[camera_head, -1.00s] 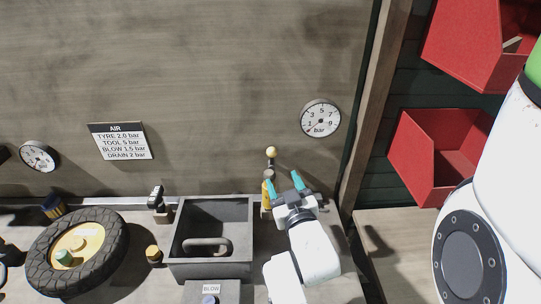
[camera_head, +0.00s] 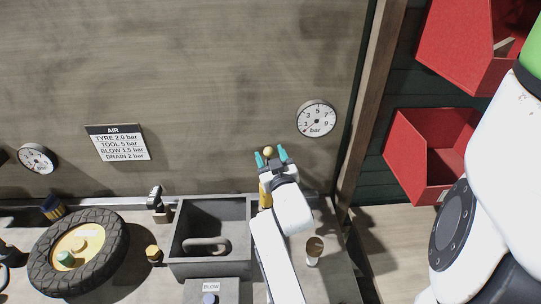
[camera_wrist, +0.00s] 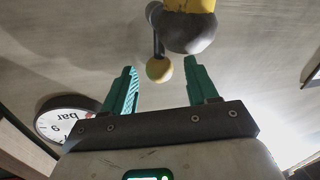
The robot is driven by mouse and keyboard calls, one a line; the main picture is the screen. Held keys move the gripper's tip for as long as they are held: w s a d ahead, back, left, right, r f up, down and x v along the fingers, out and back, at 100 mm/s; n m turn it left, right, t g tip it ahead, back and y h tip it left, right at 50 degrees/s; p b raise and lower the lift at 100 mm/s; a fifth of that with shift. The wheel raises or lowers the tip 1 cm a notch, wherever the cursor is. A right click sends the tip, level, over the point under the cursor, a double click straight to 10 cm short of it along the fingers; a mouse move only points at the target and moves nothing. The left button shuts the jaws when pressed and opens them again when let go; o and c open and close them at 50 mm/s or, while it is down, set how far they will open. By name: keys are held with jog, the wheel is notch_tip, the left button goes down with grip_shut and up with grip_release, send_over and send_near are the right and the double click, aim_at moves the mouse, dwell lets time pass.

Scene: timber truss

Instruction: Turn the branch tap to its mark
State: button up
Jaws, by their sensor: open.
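The branch tap is a yellow body (camera_head: 265,196) with a dark collar and a short lever ending in a yellow ball (camera_head: 268,151). In the wrist view the dark collar (camera_wrist: 187,32) and yellow body are at the top, and the lever's ball (camera_wrist: 159,69) hangs between the two teal fingers. My gripper (camera_head: 270,155) is open in front of the tap, with the ball showing between its fingertips in both views. I cannot tell whether the fingers touch the ball. Most of the tap's body is hidden behind my gripper in the head view. No mark on it is readable.
A round bar gauge (camera_head: 317,119) is on the wall right of my gripper; it also shows in the wrist view (camera_wrist: 68,119). A grey bin (camera_head: 210,262), a tyre (camera_head: 42,262) and a small metal cup (camera_head: 314,247) are on the bench. Red bins (camera_head: 419,150) are at right.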

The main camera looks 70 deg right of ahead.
jog(key=shift+w+d, duration=0.1)
grip_shut()
dwell(0.6)
